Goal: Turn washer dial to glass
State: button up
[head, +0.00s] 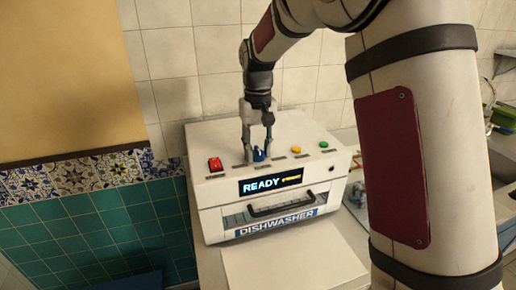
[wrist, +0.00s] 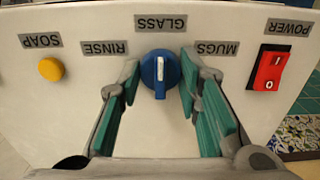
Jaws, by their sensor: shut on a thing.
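The blue washer dial (wrist: 160,72) is on the top face of the white dishwasher (head: 213,222); it also shows in the head view (head: 259,155). Its white mark points toward the GLASS label (wrist: 160,23), which reads upside down in the wrist view. In the wrist view the fingers (wrist: 160,82) straddle the dial. The far contact is hard to see.
A red power switch (head: 215,164), a yellow SOAP button (head: 295,149) and a green button (head: 323,144) share the panel. The front display (head: 270,183) reads READY, with small yellow text beside it. A tiled wall stands behind. A sink area lies at the right.

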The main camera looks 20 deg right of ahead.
aim_at(257, 149)
jog(key=shift+a, duration=0.1)
jog(key=o, duration=1.2)
jog(key=shift+r, duration=5.95)
